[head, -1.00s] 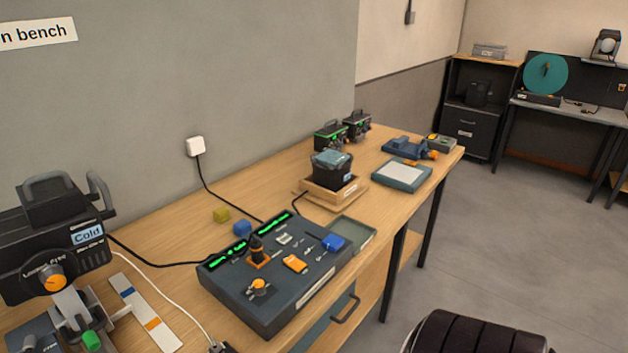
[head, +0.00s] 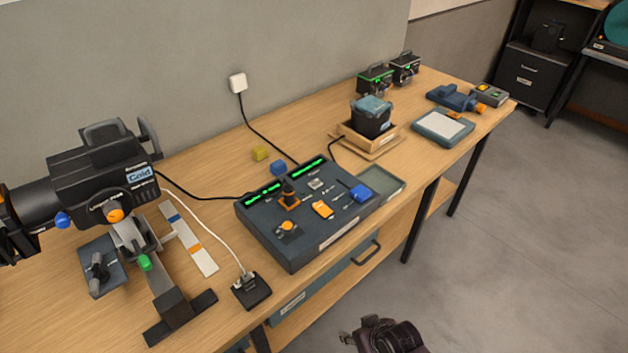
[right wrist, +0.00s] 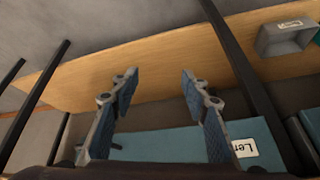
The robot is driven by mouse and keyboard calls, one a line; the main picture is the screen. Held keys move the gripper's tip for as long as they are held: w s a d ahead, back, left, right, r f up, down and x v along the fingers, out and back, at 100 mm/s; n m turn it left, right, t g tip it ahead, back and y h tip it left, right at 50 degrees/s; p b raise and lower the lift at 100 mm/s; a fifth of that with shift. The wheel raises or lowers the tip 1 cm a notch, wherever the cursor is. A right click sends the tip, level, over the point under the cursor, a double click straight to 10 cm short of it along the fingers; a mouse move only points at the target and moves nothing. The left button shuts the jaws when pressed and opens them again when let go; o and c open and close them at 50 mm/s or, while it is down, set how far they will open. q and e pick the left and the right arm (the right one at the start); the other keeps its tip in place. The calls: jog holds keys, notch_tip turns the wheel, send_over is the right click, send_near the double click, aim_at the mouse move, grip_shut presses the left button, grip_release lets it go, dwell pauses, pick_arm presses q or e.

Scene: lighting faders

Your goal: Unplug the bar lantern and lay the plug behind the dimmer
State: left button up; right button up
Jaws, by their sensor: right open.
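A black lantern (head: 100,178) with a "Cold" label stands on a stand at the left end of the bench. A thin white cable (head: 205,228) runs from it to a plug (head: 244,278) seated in a small black box (head: 251,291) near the bench's front edge. A dark control desk (head: 290,250) with green displays, perhaps the dimmer, sits right of the box. My right gripper (head: 348,338) is low in front of the bench, apart from the plug. In the right wrist view its blue-padded fingers (right wrist: 158,88) are open and empty. My left gripper is out of view.
A white wall adapter (head: 238,83) feeds a black cable behind the desk. A striped white strip (head: 190,240) lies left of the white cable. A wooden tray (head: 357,143) stands farther right.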

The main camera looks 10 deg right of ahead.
pick_arm(q)
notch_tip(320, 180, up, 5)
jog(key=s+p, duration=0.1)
jog(key=p, duration=0.3)
pick_arm(e)
jog(key=w+a+r+n+t+y, duration=0.1)
jog(key=w+a+r, duration=0.25)
jog(key=r, duration=0.55)
jog(key=w+a+r+n+t+y, duration=0.1)
jog(key=w+a+r, duration=0.25)
jog(key=r, duration=0.55)
jog(key=w+a+r+n+y, duration=0.15)
jog(key=w+r, duration=0.25)
jog(key=r, duration=0.4)
jog(key=t+y+b, duration=0.1)
jog(key=t+b, duration=0.1)
jog(key=b, duration=0.5)
send_near(293, 192)
jog(key=shift+n, duration=0.25)
jog(key=x, duration=0.8)
jog(key=shift+f, duration=0.2)
pick_arm(q)
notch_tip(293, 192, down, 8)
jog(key=b, duration=0.1)
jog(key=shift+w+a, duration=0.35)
pick_arm(e)
jog(key=shift+x, duration=0.95)
